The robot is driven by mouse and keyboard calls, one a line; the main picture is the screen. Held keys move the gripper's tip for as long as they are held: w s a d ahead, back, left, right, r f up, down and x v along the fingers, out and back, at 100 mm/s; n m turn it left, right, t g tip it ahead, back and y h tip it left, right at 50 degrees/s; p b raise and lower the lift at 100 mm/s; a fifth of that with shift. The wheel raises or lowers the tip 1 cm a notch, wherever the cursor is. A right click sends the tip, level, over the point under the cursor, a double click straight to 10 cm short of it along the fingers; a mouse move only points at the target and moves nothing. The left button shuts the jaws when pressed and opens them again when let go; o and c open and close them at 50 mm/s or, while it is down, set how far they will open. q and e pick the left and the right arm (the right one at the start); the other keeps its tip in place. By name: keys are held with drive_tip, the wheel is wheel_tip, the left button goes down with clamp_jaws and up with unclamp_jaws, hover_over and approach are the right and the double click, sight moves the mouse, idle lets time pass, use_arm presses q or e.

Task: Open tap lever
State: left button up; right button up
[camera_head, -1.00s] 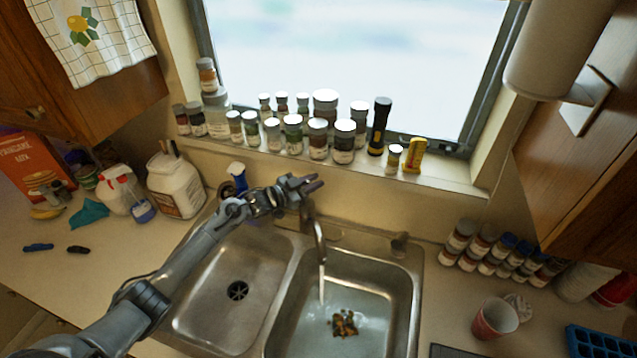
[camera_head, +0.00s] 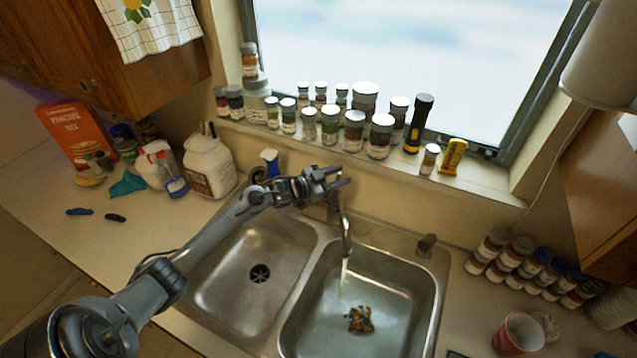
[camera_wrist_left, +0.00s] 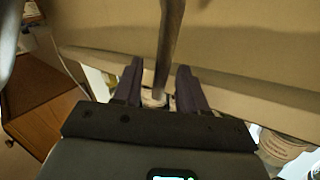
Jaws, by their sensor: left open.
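The metal tap (camera_head: 346,232) stands behind the divider of the double sink, with its spout over the right basin. A pale stream runs from the spout into this basin. My left gripper (camera_head: 338,178) is open at the top of the tap, and its fingers hide the lever area in the head view. In the left wrist view, a dark metal bar of the tap (camera_wrist_left: 170,40) rises between and beyond the open fingers of my left gripper (camera_wrist_left: 160,80). I cannot tell whether they touch it. My right gripper is not in view.
Several jars (camera_head: 355,132), a flashlight (camera_head: 418,125) and a yellow item (camera_head: 453,157) line the sill behind the tap. A spray bottle (camera_head: 271,163) stands close behind my left arm. The right basin (camera_head: 405,290) holds dark scraps (camera_head: 360,320); the left basin (camera_head: 235,270) is empty.

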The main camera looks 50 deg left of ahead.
use_arm(q)
drive_tip(key=f+b+v, duration=0.1)
drive_tip(key=v, duration=0.7)
drive_tip(key=shift+s+r, duration=0.35)
drive_tip(key=shift+r, duration=0.15)
drive_tip(key=shift+r, duration=0.1)
